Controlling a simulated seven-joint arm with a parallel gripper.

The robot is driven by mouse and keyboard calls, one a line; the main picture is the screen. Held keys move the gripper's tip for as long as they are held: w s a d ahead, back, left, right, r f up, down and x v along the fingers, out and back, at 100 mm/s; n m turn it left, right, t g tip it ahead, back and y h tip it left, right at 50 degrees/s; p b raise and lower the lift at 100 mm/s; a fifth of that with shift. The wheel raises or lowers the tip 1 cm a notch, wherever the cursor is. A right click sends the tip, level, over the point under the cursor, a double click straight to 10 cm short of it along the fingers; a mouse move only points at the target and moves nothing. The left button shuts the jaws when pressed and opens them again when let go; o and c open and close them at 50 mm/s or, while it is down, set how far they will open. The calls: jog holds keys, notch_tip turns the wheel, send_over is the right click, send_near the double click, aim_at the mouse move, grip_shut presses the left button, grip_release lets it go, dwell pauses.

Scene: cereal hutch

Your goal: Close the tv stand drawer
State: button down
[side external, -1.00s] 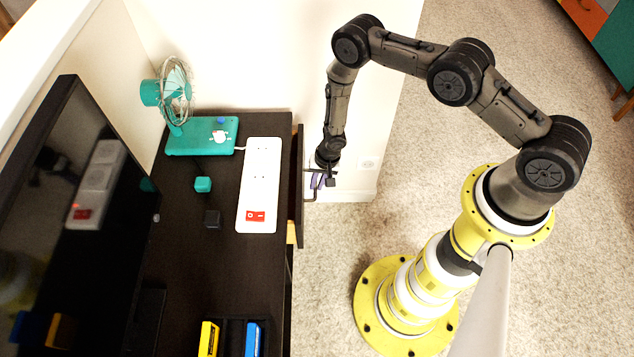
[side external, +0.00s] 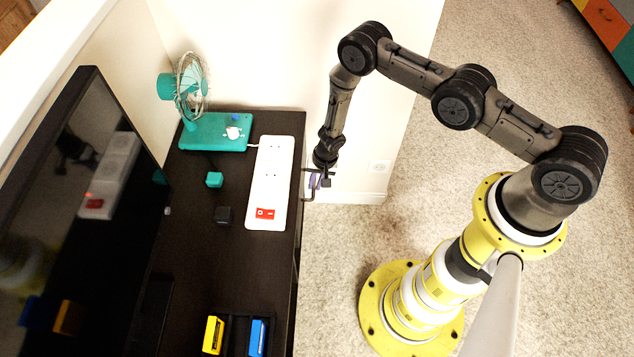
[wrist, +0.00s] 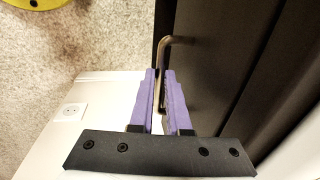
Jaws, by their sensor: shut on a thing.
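The dark tv stand (side external: 190,265) fills the left of the side external view. Its drawer front (wrist: 205,65) is a dark panel with a bent metal bar handle (wrist: 177,40) in the wrist view. In the side external view the drawer front no longer juts out visibly beyond the top's right edge; whether it is fully flush cannot be told. My gripper (side external: 316,182) is beside that edge, pointing down. In the wrist view the purple fingers of my gripper (wrist: 160,82) are shut around the handle, which partly hides between them.
On the stand are a white power strip (side external: 269,185), a teal fan (side external: 213,132), small cubes, a dark box (side external: 236,335) with yellow and blue items, and a television (side external: 75,210). A white wall (side external: 350,196) with a socket is close behind my gripper.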

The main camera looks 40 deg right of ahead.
jog(key=shift+w+a, duration=0.3)
jog(key=c, duration=1)
grip_release()
jog(key=shift+o, duration=0.6)
jog(key=shift+s+d, duration=0.1)
notch_tip(320, 180, up, 14)
jog(key=s+d, duration=0.2)
jog(key=shift+f, duration=0.2)
